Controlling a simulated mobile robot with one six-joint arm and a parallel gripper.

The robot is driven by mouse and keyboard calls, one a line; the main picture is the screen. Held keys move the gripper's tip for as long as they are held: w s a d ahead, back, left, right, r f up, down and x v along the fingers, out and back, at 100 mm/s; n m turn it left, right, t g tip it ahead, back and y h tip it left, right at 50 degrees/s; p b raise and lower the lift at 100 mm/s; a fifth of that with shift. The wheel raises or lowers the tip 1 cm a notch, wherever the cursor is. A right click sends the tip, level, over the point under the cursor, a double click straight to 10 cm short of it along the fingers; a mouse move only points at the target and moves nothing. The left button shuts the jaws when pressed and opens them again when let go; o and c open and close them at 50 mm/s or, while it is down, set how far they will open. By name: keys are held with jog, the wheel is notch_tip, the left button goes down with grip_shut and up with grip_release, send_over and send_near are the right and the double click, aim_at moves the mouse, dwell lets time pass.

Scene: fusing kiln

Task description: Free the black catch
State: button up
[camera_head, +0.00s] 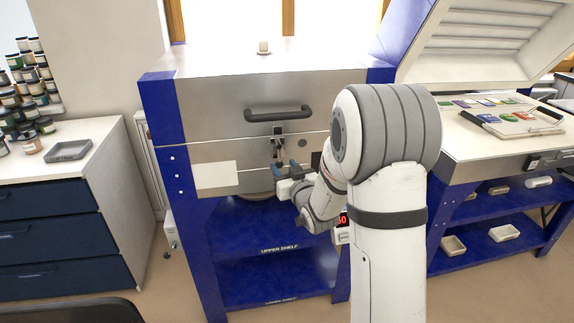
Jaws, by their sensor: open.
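The kiln (215,115) is a steel-fronted box on a blue frame, with its lid down. A small black catch (278,130) sits on its front, just below the dark bar handle (278,113), across the seam line. A thin metal piece hangs below the catch; its exact position is too small to tell. My gripper (285,169) is open, just below the catch and apart from it in the picture. Its dark blue-grey fingertips point up toward the kiln front. How far they are from the front is hard to tell. My arm hides the kiln's right front.
Blue shelves (262,213) lie under the kiln. A white-topped drawer cabinet (50,185) with jars (30,95) and a grey tray (69,151) stands left. Some floor (170,290) is clear at the front left.

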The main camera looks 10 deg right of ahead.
jog(key=shift+w+a, duration=0.15)
jog(key=shift+w, duration=0.9)
grip_shut()
